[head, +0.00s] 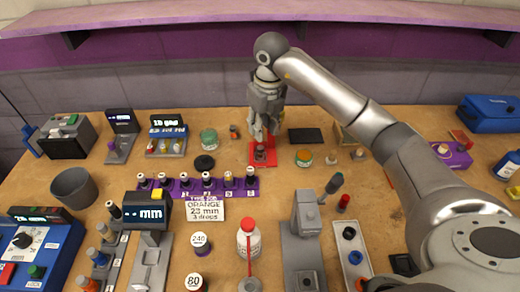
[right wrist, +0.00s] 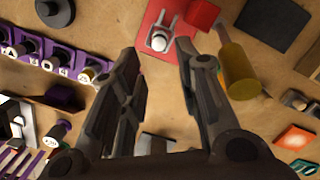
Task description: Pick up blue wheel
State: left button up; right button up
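In the head view, a pale slotted strip (head: 338,220) at the right front holds small dark, round parts. One part with a blue tint (head: 355,257) may be the blue wheel; it is too small to be sure. My right gripper (head: 264,138) is far behind and left of it, pointing down above a red plate (head: 262,160) with a small metal fixture. In the right wrist view, my right gripper (right wrist: 158,55) is open, with nothing between its fingers; the fixture (right wrist: 159,41) shows beyond the tips. My left gripper is not in view.
A purple rack (head: 200,187) with several knobs, a white red-capped bottle (head: 249,240) and a grey device (head: 304,225) stand between the red plate and the front edge. A black pad (head: 305,135) lies right of the plate.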

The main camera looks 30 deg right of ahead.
aim_at(261, 148)
notch_tip(261, 148, down, 4)
jog(key=shift+a+r+p, duration=0.15)
jog(key=shift+r+p, duration=0.05)
jog(key=shift+p, duration=0.1)
jog(key=shift+w+f, duration=0.1)
jog(key=shift+f, duration=0.5)
jog(key=f, duration=0.1)
jog(key=f+p, duration=0.1)
jog(key=f, duration=0.1)
jog(key=shift+w+f+p, duration=0.25)
jog(key=shift+f+p, duration=0.05)
jog(key=shift+f, duration=0.35)
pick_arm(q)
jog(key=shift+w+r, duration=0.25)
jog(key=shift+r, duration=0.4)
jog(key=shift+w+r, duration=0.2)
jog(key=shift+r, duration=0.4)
pick_arm(e)
jog(key=shift+w+f, duration=0.1)
jog(key=shift+f, duration=0.05)
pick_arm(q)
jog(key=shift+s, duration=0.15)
pick_arm(e)
grip_shut()
